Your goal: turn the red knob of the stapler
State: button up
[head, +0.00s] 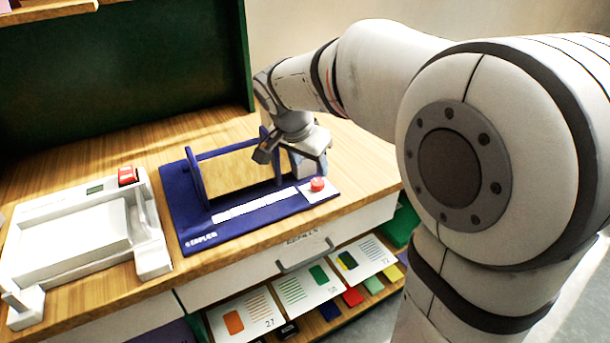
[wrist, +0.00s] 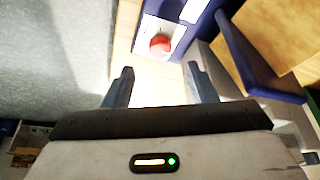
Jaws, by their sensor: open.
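The stapler is a blue flat device (head: 215,232) on the wooden table, with a wooden-coloured panel between blue uprights. Its red knob (head: 317,184) sits on a white patch at the stapler's right front corner. In the wrist view the red knob (wrist: 160,43) shows on its white plate, beyond the fingertips and roughly centred between them. My gripper (head: 291,160) hangs above the stapler's right end, just behind the knob in the head view. In the wrist view my gripper (wrist: 160,82) is open and empty, its two fingers apart. The knob is clear of the fingers.
A white device (head: 75,235) with a red button (head: 127,175) stands left of the stapler. Below the table front are a drawer handle (head: 305,258) and a shelf with cards (head: 245,313). A dark green panel (head: 120,70) stands behind. Bare wood (head: 350,160) lies right of the stapler.

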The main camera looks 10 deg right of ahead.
aim_at(318, 183)
jog(key=x, duration=0.7)
jog(key=shift+f, duration=0.15)
jog(key=c, duration=0.9)
jog(key=shift+a, duration=0.35)
jog(key=shift+c, duration=0.4)
jog(key=shift+s+d, duration=0.1)
jog(key=shift+d, duration=0.2)
jog(key=shift+d, duration=0.1)
